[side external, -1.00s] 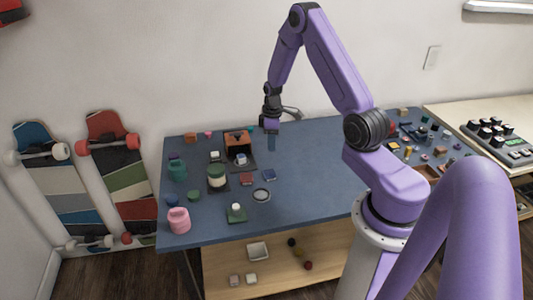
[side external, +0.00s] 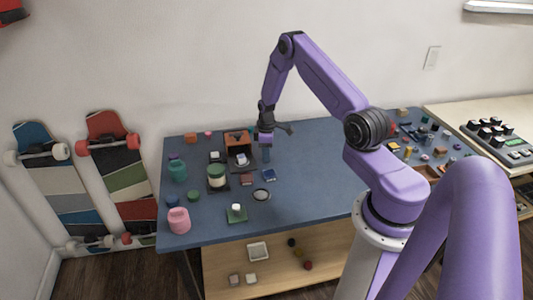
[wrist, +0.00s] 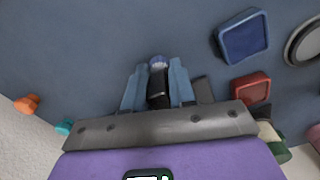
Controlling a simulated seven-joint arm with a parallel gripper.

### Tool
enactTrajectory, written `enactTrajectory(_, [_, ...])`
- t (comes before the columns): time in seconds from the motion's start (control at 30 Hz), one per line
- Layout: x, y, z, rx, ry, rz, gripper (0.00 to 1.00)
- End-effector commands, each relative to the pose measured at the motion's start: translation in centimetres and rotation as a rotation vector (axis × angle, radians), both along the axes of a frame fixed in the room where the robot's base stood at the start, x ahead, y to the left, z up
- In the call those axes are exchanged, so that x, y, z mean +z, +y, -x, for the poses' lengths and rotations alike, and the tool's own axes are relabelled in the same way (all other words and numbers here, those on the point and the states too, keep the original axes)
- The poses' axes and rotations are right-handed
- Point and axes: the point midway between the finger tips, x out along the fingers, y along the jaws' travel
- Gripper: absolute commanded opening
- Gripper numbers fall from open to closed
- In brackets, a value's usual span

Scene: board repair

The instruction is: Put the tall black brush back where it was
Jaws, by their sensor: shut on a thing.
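The black brush (wrist: 158,85) is between the two blue fingers of my gripper (wrist: 157,78) in the wrist view. Its pale bluish tip points away from the wrist, toward the blue tabletop. In the side view my gripper (side external: 266,153) is low over the back middle of the blue table (side external: 310,170), right of the brown box. The brush is too small to make out there, and I cannot tell whether it touches the table.
A blue tray (side external: 269,175), a red tray (side external: 246,179) and a round ring (side external: 261,195) lie in front of my gripper. The brown box (side external: 238,138) and a green-and-cream jar (side external: 217,177) stand to its left. The tabletop to its right is clear.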

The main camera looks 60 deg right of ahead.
Motion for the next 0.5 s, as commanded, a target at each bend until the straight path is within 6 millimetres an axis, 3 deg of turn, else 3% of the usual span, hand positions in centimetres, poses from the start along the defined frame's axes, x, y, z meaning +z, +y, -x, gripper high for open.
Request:
enactTrajectory(0.2, [-0.32,0.02,0.03,0.0,0.001,0.0,0.0])
enactTrajectory(0.23, [-0.31,0.01,0.03,0.0,0.001,0.0,0.32])
enactTrajectory(0.3, [-0.29,0.01,0.02,0.0,0.0,-0.001,0.51])
enactTrajectory(0.5, [-0.27,0.01,0.03,0.0,0.001,0.0,0.51])
